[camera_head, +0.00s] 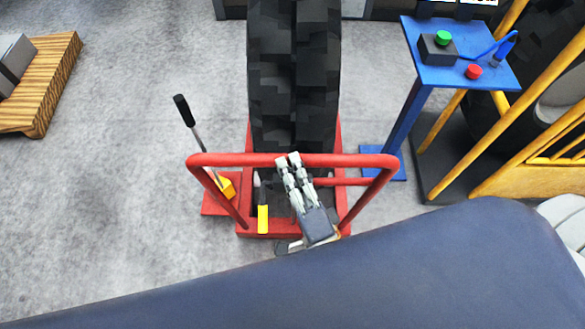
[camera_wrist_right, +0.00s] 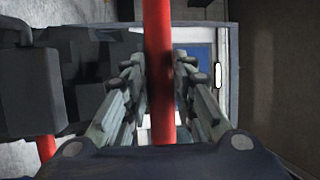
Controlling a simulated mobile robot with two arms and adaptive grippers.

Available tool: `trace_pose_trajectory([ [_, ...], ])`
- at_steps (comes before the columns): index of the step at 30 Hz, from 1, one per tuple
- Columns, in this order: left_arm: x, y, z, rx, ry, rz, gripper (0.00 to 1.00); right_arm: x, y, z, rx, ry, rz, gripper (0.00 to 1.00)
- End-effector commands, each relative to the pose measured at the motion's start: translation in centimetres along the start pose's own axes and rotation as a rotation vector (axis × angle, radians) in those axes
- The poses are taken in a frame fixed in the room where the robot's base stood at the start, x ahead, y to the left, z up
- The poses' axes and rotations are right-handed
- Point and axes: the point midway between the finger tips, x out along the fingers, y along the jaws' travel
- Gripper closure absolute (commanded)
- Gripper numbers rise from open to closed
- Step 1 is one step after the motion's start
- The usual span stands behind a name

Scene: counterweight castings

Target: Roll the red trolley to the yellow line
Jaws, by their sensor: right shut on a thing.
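The red trolley (camera_head: 242,226) stands on the grey floor in the head view, with a large black tyre (camera_head: 294,75) upright on it. Its red handle bar (camera_head: 235,160) runs across the near end. In the right wrist view the bar (camera_wrist_right: 158,60) passes between the two fingers (camera_wrist_right: 160,85). My left gripper is not in view. I see no yellow line on the floor in these views.
A blue stand (camera_head: 440,72) with a green and a red button is at the right, beside yellow railings (camera_head: 500,110). A wooden pallet (camera_head: 52,85) is at the far left. A lever with a black grip (camera_head: 184,110) rises left of the handle.

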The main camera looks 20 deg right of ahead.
Motion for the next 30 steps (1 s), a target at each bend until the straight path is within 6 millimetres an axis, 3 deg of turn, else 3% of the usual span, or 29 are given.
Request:
trace_pose_trajectory([
  [1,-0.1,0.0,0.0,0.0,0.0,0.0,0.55,0.7,-1.2,-0.5,-0.001,0.016,-0.031,1.0],
  [4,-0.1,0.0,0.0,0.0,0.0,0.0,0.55,0.7,-1.2,-0.6,0.0,0.017,-0.031,1.0],
  [5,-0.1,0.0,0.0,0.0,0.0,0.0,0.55,0.7,-1.2,-0.6,0.0,0.017,-0.031,0.71],
  [7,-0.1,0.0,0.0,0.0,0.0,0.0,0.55,0.7,-1.2,-0.6,0.0,0.016,-0.031,0.55],
  [20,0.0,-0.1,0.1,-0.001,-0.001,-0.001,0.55,-0.6,-0.6,-0.3,0.0,0.008,-0.017,0.55],
  [30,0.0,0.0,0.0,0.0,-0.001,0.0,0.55,-7.4,-0.4,-0.2,0.0,0.008,-0.015,0.55],
])
